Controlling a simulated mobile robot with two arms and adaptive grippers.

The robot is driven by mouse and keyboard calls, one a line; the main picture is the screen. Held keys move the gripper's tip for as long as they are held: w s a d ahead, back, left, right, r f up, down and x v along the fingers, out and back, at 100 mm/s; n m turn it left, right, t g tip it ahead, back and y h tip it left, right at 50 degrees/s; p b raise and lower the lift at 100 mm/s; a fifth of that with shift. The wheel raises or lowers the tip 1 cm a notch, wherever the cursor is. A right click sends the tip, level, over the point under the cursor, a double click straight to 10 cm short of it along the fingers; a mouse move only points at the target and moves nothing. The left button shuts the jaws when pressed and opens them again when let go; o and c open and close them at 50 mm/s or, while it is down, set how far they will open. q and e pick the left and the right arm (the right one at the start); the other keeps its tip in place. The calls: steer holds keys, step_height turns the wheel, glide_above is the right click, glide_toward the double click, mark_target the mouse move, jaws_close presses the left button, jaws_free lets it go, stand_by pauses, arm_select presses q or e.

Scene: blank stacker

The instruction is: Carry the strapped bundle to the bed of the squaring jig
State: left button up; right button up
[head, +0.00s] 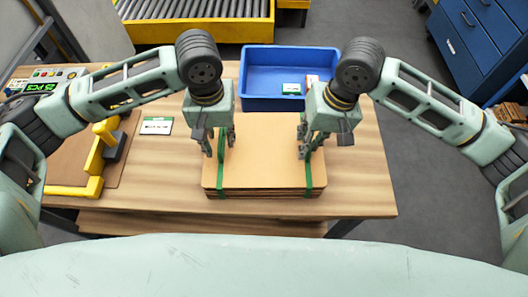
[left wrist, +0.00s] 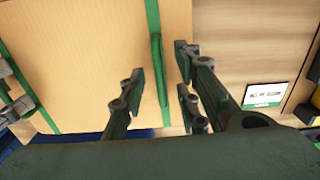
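The strapped bundle (head: 265,157) is a flat stack of tan sheets with a green strap near each end. It lies on the wooden table, and its top also shows in the left wrist view (left wrist: 85,45). My left gripper (head: 219,147) is over the bundle's left end. In the left wrist view its fingers (left wrist: 158,88) stand apart on either side of the left strap (left wrist: 155,45). My right gripper (head: 311,147) is at the right strap (head: 308,175), its fingers seeming apart. The squaring jig (head: 92,172), with yellow stops and a brown bed (head: 68,160), is at the table's left.
A blue bin (head: 262,102) holding small labelled items stands behind the bundle. A white and green card (head: 157,126) lies between jig and bundle. A counter display (head: 42,88) sits at the back left. Bare table (head: 365,185) lies right of the bundle.

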arm_select(q)
steer(key=shift+f, duration=0.7)
arm_select(e)
steer(key=shift+a+f, duration=0.1)
steer(key=shift+f, duration=0.6)
arm_select(q)
steer(key=shift+c, duration=0.5)
arm_select(e)
steer(key=shift+c, duration=0.4)
arm_select(q)
steer(key=c, duration=0.4)
arm_select(e)
jaws_close()
arm_select(q)
jaws_close()
